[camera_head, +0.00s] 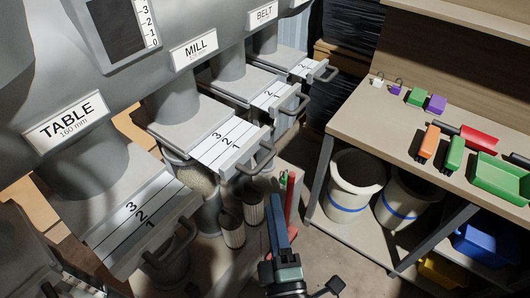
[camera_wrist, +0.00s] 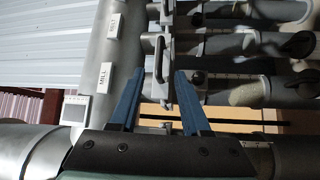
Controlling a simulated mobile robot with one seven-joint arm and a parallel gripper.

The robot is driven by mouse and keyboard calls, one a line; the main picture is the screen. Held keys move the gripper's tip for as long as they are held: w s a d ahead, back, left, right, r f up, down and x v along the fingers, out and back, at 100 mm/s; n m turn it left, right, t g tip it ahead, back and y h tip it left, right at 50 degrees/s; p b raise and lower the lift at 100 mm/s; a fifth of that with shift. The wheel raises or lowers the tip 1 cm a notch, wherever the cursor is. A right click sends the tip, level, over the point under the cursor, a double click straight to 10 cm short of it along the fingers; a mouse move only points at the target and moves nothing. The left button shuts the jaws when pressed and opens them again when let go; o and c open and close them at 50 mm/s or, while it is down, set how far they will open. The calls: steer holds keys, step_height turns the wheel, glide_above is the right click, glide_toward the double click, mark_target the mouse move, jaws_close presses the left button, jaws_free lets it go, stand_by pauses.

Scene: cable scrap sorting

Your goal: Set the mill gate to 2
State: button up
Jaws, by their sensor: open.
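The mill gate (camera_head: 229,146) is a pale slide plate below the MILL sign (camera_head: 194,50). Its marks 3, 2 and 1 all show outside the housing; the exact setting is hard to read. Its grey bar handle (camera_head: 257,154) is at the outer end. My gripper (camera_head: 278,208) has blue fingers and is in front of and below this handle in the head view. In the wrist view my gripper (camera_wrist: 159,76) is open and empty. A handle (camera_wrist: 159,57), apparently the mill gate's, appears between and just beyond the fingertips; contact cannot be told. The MILL sign (camera_wrist: 105,75) is left of it.
The table gate (camera_head: 142,222) is at the near left, and other gates (camera_head: 270,95) are farther back. A workbench (camera_head: 365,117) with coloured tools and a green tray (camera_head: 500,178) is at right. White buckets (camera_head: 345,197) stand under it. Red and green upright objects are near my fingers.

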mark_target(265, 160)
steer(key=w, duration=0.3)
steer(key=w+a+r, duration=0.1)
steer(key=w, duration=0.3)
steer(key=w+p, duration=0.1)
steer(key=w, duration=0.3)
steer(key=shift+a+r, duration=0.3)
steer(key=shift+a, duration=0.05)
jaws_close()
stand_by(0.8)
